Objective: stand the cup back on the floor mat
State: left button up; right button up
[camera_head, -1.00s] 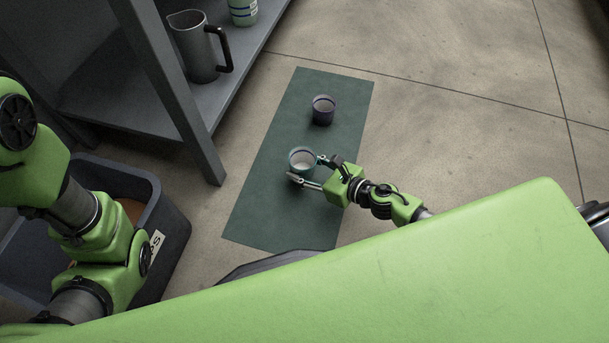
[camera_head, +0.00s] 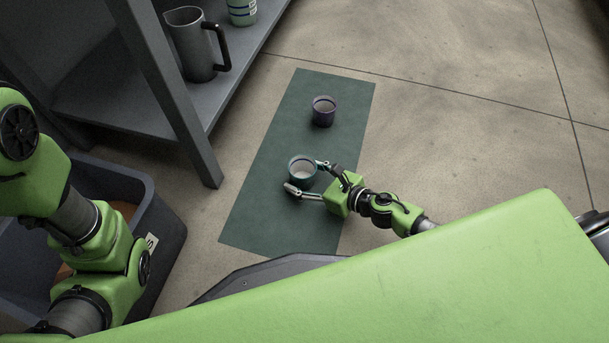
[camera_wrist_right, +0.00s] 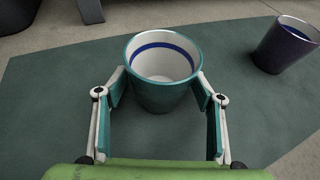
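A teal cup (camera_head: 302,171) with a white inside and a blue band stands upright on the dark green floor mat (camera_head: 262,220); it also shows in the wrist view (camera_wrist_right: 163,88). My right gripper (camera_head: 305,177) is open around it, one finger on each side. In the wrist view the right gripper's fingertips (camera_wrist_right: 160,88) are close to the cup's walls; whether one touches cannot be told. A second, dark purple cup (camera_head: 324,112) stands farther up the mat. My left arm is at the left; its gripper is out of view.
A grey shelf (camera_head: 120,105) with a metal pitcher (camera_head: 192,45) and a green-white container (camera_head: 242,12) stands at upper left. A dark bin (camera_head: 165,245) is at lower left. The concrete floor right of the mat is clear.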

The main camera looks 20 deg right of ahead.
jog(key=shift+r, duration=0.1)
jog(key=shift+r+p, duration=0.3)
jog(key=shift+p, duration=0.1)
jog(key=p+v, duration=0.1)
jog(key=v, duration=0.5)
jog(key=p+v, duration=0.2)
jog(key=v, duration=0.4)
jog(key=shift+f, duration=0.25)
